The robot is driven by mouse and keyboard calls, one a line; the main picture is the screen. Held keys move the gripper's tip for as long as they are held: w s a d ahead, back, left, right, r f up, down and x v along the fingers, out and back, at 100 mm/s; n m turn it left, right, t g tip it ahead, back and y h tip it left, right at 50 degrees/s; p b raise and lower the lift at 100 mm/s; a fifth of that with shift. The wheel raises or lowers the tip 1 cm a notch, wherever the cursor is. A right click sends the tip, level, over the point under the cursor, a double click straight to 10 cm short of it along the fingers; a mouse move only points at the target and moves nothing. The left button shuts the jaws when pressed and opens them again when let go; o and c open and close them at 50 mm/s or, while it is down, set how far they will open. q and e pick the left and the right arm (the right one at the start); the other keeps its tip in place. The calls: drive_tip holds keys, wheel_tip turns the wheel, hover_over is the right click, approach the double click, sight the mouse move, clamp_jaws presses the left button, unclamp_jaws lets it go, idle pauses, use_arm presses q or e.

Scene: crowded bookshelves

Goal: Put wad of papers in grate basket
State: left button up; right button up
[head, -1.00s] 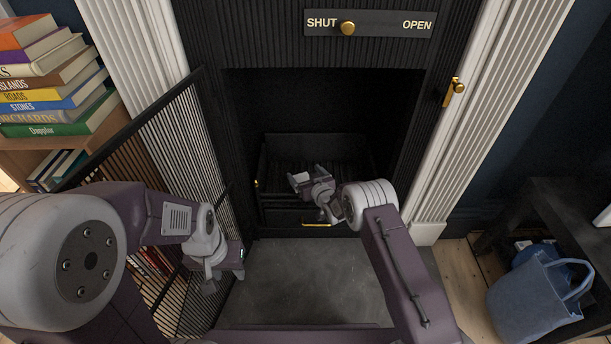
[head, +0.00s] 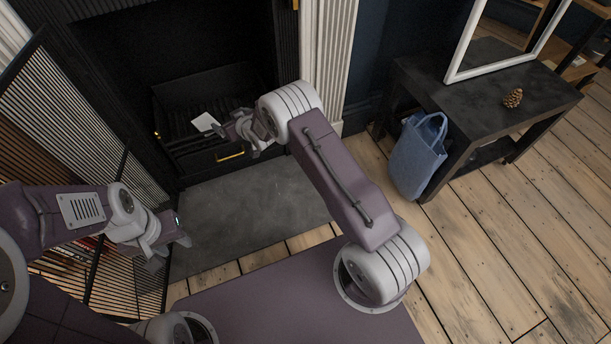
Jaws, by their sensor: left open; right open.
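The wad of papers (head: 206,122) is a small white piece lying on the dark bars inside the grate basket (head: 181,131) in the fireplace. My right gripper (head: 226,131) is open at the basket's front right, just right of the papers. Whether a fingertip still touches them is too small to tell. My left gripper (head: 168,244) is open and empty, low in front of the folding slatted screen, away from the basket.
The slatted screen (head: 75,120) stands at the left of the fireplace. A brass handle (head: 230,156) is on the basket's front. A grey hearth slab (head: 250,215) is clear. A blue bag (head: 417,155) stands by a black table (head: 480,100) holding a pinecone (head: 513,98).

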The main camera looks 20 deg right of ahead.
drive_tip(key=s+d+r+m+g+h, duration=0.2)
drive_tip(key=s+d+r+g+h, duration=0.15)
drive_tip(key=s+d, duration=0.55)
drive_tip(key=s+d+r+m+g, duration=0.1)
drive_tip(key=s+d+g, duration=0.1)
drive_tip(key=s, duration=1.3)
drive_tip(key=s+d+r+g, duration=0.2)
drive_tip(key=s+g, duration=0.3)
drive_tip(key=s, duration=1)
drive_tip(key=shift+s+d+r+m, duration=0.15)
drive_tip(key=shift+d+m, duration=0.25)
drive_tip(key=shift+d, duration=0.05)
